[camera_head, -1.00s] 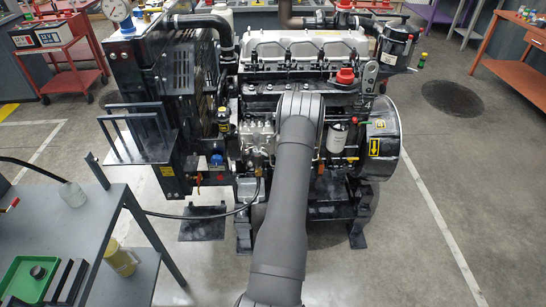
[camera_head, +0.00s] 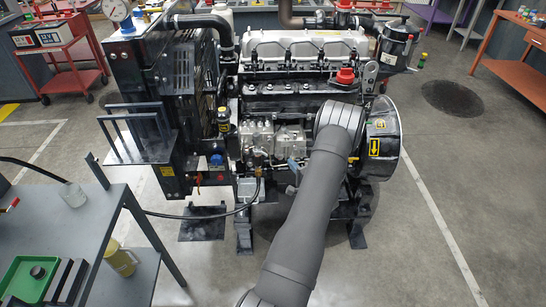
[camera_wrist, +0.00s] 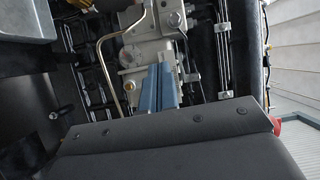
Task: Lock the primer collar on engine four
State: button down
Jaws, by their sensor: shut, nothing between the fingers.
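The engine (camera_head: 300,68) stands in the middle of the head view, with a grey pump body (camera_head: 257,136) on its near side. I cannot make out the primer collar for certain in either view. My gripper (camera_wrist: 158,74) shows in the wrist view as two blue-grey fingers, shut and empty. Its tips are over or near a pale metal housing (camera_wrist: 131,52) with a bent pipe (camera_wrist: 104,62) beside it; whether they touch it I cannot tell. In the head view my arm hides part of the engine's near side.
A grey table (camera_head: 92,226) with a green tray (camera_head: 22,277) stands at the lower left. A black hose (camera_head: 190,216) runs from the table side to the engine. A round housing with a yellow arrow label (camera_head: 375,147) is at the engine's right.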

aim_at(260, 151)
jog(key=shift+s+f, duration=0.1)
jog(key=shift+s, duration=0.1)
jog(key=shift+w, duration=0.1)
jog(key=w+a, duration=0.5)
jog(key=a, duration=0.2)
jog(key=shift+w+a, duration=0.25)
jog(key=shift+w, duration=0.05)
dwell(0.4)
